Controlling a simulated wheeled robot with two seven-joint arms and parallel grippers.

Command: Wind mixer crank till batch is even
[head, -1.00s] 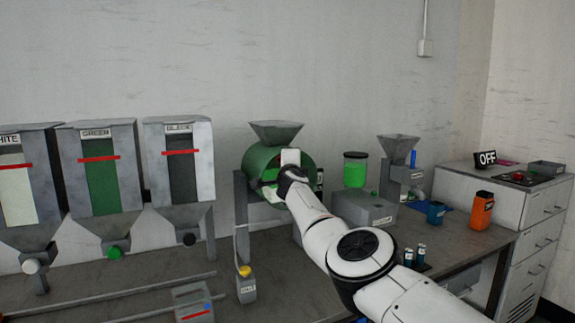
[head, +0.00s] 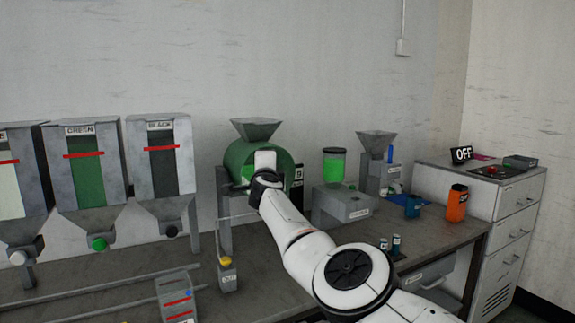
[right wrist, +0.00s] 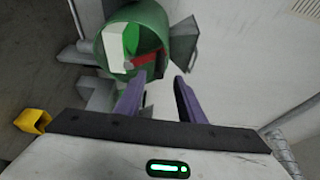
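The green mixer drum (head: 236,157), with a grey hopper (head: 255,129) on top, stands on a frame at the back of the bench. In the right wrist view the open drum end (right wrist: 150,30) shows a pale plate (right wrist: 116,48), green inside and a red crank bar (right wrist: 146,62). My right gripper (head: 265,160) is in front of the drum and hides part of it. In the right wrist view its purple fingers (right wrist: 160,78) are apart, with a gap between them. The left fingertip is close to the red bar; I cannot tell whether they touch. My left gripper is not in view.
Dispensers for green (head: 93,165) and black (head: 160,160) stand left of the mixer. A machine with a green-filled jar (head: 334,168), a blue cup (head: 412,207) and an orange container (head: 456,204) are to the right. A yellow-topped unit (head: 227,275) stands in front.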

